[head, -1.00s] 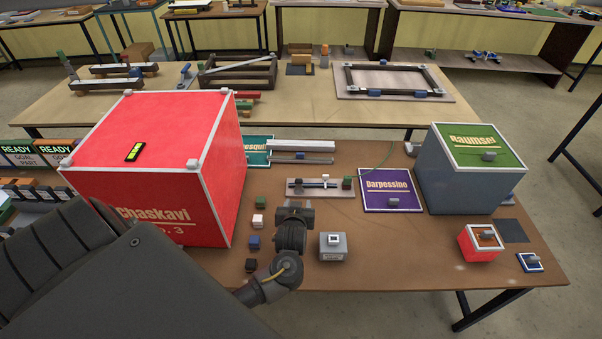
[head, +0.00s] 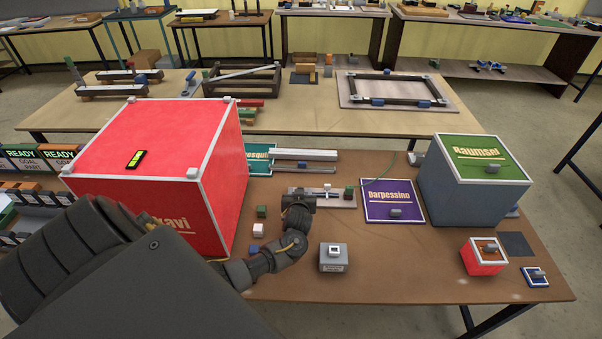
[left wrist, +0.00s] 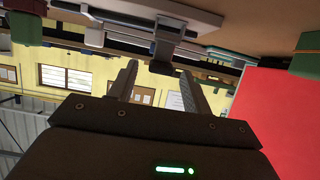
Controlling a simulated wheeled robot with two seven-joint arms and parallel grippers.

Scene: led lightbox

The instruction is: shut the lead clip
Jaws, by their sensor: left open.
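A small light board (head: 345,201) lies mid-table with a white post, a dark bar and a green block (head: 349,192) on it. A thin green lead (head: 388,170) runs from near the green block. This looks like the lead clip, but its jaw is too small to judge. My left gripper (head: 302,197) covers the board's left end in the head view. In the left wrist view the gripper (left wrist: 157,82) is open and empty. There the board (left wrist: 190,12) is at the top, and a grey piece (left wrist: 165,45) hangs just beyond the fingertips, apparently between their lines. My right gripper is out of view.
The large red box (head: 150,150) stands left, close to my arm. A purple plate (head: 392,205) is right of the board, with a grey-blue box (head: 470,190) beyond. A small grey box (head: 333,262) stands in front. Pale bars (head: 303,155) lie behind.

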